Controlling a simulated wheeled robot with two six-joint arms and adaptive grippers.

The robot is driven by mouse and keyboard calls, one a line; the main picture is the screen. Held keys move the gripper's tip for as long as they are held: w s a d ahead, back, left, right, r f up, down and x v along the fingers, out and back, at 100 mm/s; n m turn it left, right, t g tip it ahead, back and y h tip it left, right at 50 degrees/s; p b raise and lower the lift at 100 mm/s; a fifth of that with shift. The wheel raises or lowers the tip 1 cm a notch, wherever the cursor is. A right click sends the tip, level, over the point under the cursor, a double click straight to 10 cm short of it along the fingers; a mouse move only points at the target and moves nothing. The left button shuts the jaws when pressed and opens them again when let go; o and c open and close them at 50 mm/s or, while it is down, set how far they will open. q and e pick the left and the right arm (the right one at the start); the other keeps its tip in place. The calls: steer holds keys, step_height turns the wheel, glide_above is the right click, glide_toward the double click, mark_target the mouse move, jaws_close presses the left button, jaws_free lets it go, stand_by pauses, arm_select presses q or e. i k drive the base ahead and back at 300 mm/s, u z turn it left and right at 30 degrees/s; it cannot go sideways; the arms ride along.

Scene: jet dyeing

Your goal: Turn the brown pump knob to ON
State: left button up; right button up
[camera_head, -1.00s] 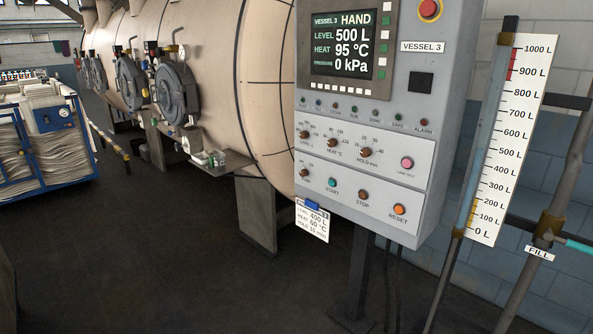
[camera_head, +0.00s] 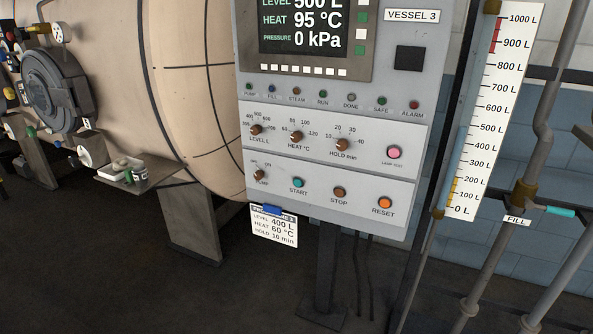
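The brown pump knob (camera_head: 259,174) is at the lower left of the grey control panel (camera_head: 330,222), above the label PUMP. Small marks stand over it, too small to read, so I cannot tell its setting. The teal START button (camera_head: 298,183), brown STOP button (camera_head: 340,192) and orange RESET button (camera_head: 385,203) are in the same row to its right. Three more brown knobs sit above: LEVEL (camera_head: 256,130), HEAT (camera_head: 296,136) and HOLD (camera_head: 342,145). Neither of my grippers is in view.
A card (camera_head: 274,226) reading 400 L, 60 °C, 10 min hangs below the panel. The beige vessel (camera_head: 185,70) is left, a level scale (camera_head: 490,120) and pipes right. Floor in front looks clear.

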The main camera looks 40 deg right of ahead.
mark_target(258, 174)
steer(key=z, duration=1.1)
steer(key=i, duration=1)
steer(key=z, duration=1)
